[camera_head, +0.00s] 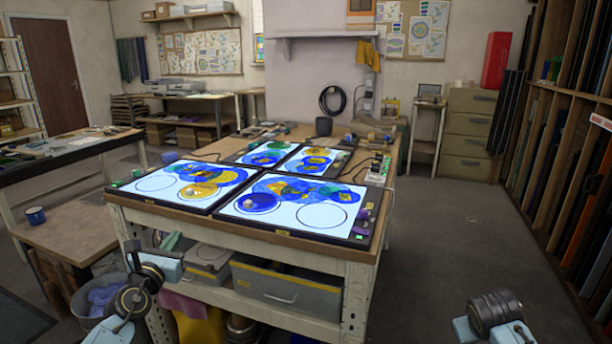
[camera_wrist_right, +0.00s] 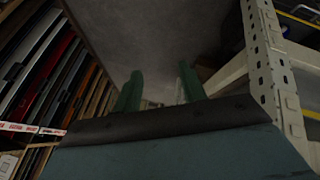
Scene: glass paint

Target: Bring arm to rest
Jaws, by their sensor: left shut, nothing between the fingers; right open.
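My left arm comes in at the lower left of the head view, with the left gripper (camera_head: 172,240) low in front of the workbench (camera_head: 250,228). Its fingers are shut with nothing between them. My right arm (camera_head: 495,318) shows at the lower right edge, over the floor right of the bench. The right gripper is out of the head view. In the right wrist view its two green fingers (camera_wrist_right: 160,88) stand apart with nothing between them.
Lit panels with painted glass (camera_head: 297,204) lie on the bench. A grey bin (camera_head: 275,288) stands on its lower shelf. A bench leg (camera_wrist_right: 268,60) is right of the right gripper, and a sheet rack (camera_wrist_right: 45,75) is at left. The floor (camera_head: 460,235) right of the bench is clear.

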